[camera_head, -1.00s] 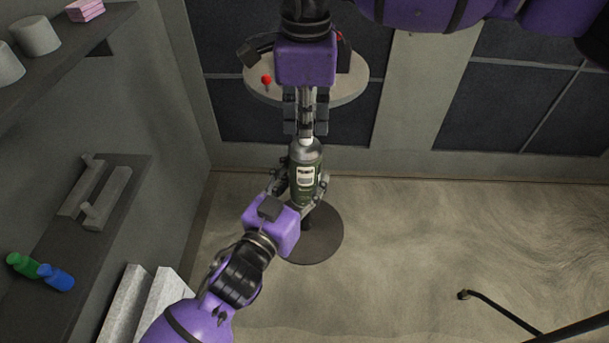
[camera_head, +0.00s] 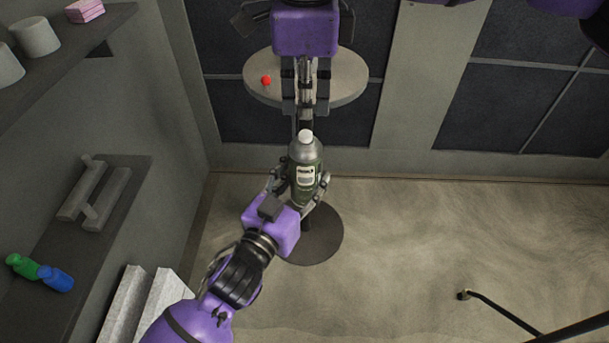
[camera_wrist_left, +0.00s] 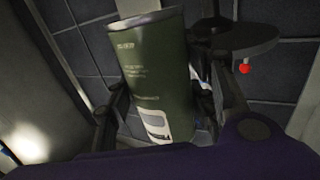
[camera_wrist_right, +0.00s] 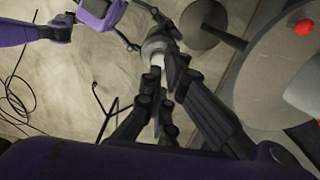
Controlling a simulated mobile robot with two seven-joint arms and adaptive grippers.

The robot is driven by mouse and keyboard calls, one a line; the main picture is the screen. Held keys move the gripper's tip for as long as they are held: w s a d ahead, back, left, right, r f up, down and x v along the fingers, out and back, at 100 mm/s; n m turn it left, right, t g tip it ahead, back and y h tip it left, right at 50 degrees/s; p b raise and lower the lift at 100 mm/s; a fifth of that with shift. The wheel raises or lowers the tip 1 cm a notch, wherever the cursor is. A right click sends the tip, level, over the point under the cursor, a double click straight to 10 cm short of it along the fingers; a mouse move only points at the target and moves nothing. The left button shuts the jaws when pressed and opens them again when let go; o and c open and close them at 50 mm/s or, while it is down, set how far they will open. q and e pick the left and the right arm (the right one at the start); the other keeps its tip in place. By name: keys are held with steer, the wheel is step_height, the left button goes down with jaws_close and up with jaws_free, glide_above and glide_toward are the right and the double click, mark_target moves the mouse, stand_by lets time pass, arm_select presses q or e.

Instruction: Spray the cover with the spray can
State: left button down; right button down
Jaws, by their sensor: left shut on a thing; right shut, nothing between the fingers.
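The spray can (camera_head: 305,177) is dark green with a grey shoulder, a white top and a pale label. My left gripper (camera_head: 300,190) is shut around its body and holds it nearly upright above the round dark base on the floor. The can fills the middle of the left wrist view (camera_wrist_left: 158,75), between the fingers. My right gripper (camera_head: 305,118) is shut and empty, just beyond the can's white top. In the right wrist view its fingers (camera_wrist_right: 165,95) point toward the can's top (camera_wrist_right: 158,48). I cannot identify the cover.
The floor at right is mostly open, with a black bent rod (camera_head: 490,303).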

steer(key=shift+r, duration=0.25)
step_height(320, 180, up, 12)
stand_by(0.6)
stand_by(0.9)
